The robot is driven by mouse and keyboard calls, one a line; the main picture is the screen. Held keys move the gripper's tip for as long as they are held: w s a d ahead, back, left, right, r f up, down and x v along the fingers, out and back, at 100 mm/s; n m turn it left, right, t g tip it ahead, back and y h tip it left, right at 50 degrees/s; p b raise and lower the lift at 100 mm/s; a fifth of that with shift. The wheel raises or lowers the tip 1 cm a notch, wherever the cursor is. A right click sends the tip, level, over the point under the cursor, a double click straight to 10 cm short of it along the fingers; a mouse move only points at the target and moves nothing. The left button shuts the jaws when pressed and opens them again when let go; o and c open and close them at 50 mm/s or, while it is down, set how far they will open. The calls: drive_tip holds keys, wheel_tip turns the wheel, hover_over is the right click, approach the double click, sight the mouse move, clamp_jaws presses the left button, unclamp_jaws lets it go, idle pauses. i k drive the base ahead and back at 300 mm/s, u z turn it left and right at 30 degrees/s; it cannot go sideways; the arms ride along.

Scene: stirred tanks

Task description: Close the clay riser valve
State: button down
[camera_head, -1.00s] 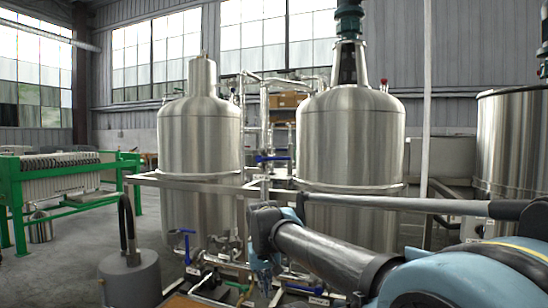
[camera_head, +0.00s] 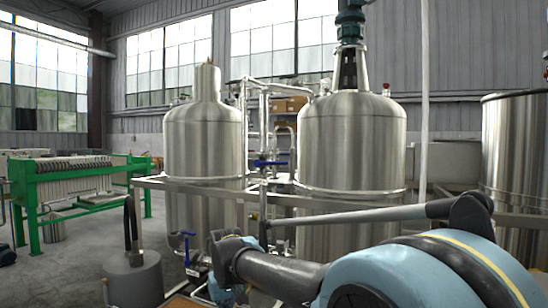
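A valve with a blue lever handle (camera_head: 270,163) sits on the pipework between the two steel tanks; its handle lies about level. A second blue-handled valve (camera_head: 187,246) stands low at the left, in front of the left tank, with an upright stem and a short bar on top. I cannot tell from the picture which of them is the clay riser valve. My arm reaches in from the lower right. Its end, with my gripper (camera_head: 226,291), points down at the bottom edge, right of the low valve and apart from it. The fingers are not clear.
The left tank (camera_head: 203,135) and the right tank (camera_head: 351,140) stand behind a metal rail (camera_head: 170,184). A grey cylinder (camera_head: 133,280) with an upright dark pipe stands at lower left. A green-framed press (camera_head: 78,190) is at far left. Open floor lies between.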

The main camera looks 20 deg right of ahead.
sight(273, 163)
drive_tip(key=k, duration=1.3)
drive_tip(key=z, duration=0.5)
drive_tip(key=i, duration=1)
